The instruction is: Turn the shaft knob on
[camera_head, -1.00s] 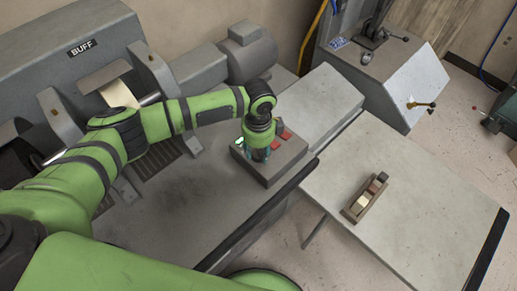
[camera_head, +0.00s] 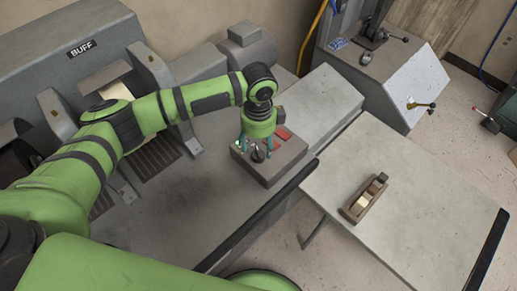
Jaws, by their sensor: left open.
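A grey control box (camera_head: 268,172) sits on the grey machine bench. A dark knob (camera_head: 258,155) stands on its top, with a small silver part beside it. My left gripper (camera_head: 256,148) points down over the box with its teal fingers apart, around or just above the knob. I cannot tell whether a finger touches it. The gripper holds nothing that I can see. A red button (camera_head: 283,133) is on the box just right of the gripper, and a small green one (camera_head: 239,146) is to its left. My right gripper is out of view.
The buffing machine (camera_head: 90,45) marked BUFF stands behind and left, with a motor (camera_head: 250,50) at the back. A side table (camera_head: 420,220) at the right bears a wooden plane (camera_head: 365,198). The bench left of the box is clear.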

